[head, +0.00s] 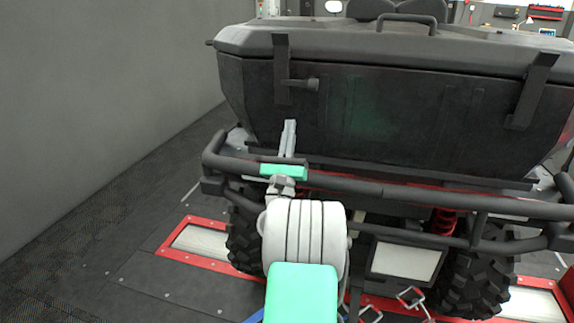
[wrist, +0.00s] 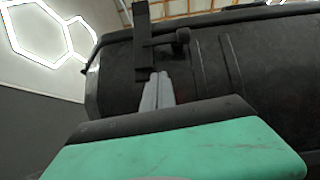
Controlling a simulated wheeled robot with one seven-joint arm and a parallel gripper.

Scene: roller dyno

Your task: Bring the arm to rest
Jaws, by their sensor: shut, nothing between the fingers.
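My gripper (head: 289,138) is at the end of my white and green arm, raised in front of the dark cargo box at the back of a buggy. Its fingers are together with nothing between them and point up toward the box. In the wrist view my gripper (wrist: 157,91) shows its grey fingers side by side below a black latch strap. I cannot tell from these views whether the fingertips touch the box.
The black cargo box (head: 400,110) fills the upper middle, with a latch strap (head: 281,65) near my fingers. A tubular bumper (head: 400,192) runs below it. Red-framed rollers (head: 205,243) lie under the wheels. Open floor and a grey wall (head: 90,100) are at left.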

